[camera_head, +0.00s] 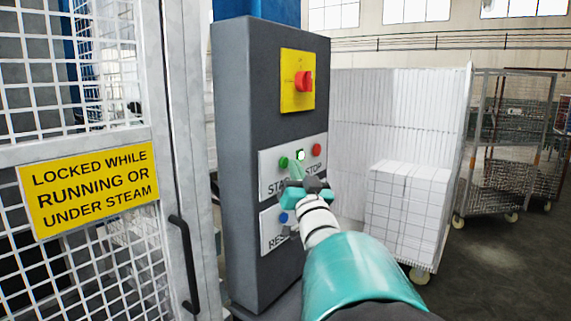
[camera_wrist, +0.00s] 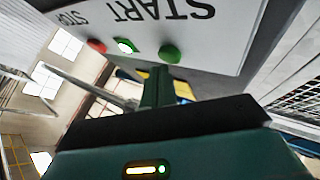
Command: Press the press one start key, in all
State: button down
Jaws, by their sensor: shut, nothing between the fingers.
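The green start key (camera_head: 283,162) is on a white panel marked START and STOP on a grey control cabinet (camera_head: 240,120). In the wrist view the green key (camera_wrist: 169,53) appears with the lettering upside down. A lit lamp (camera_head: 300,155) and a red stop key (camera_head: 317,150) are to its right in the head view. My gripper (camera_head: 297,170) is shut and empty in front of this panel. In the wrist view its teal fingertips (camera_wrist: 157,80) appear close to the green key. I cannot tell whether they touch it.
A yellow plate with a red switch (camera_head: 305,81) is above the panel. A blue key (camera_head: 284,217) is on the lower panel, partly behind my gripper. A mesh gate with a yellow sign (camera_head: 88,190) is at left. A cart with white blocks (camera_head: 408,215) stands right.

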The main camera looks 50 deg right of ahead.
jog(key=shift+s, duration=0.3)
jog(key=shift+s+d, duration=0.15)
jog(key=shift+s, duration=1.1)
jog(key=shift+s+d, duration=0.15)
jog(key=shift+s, duration=1.1)
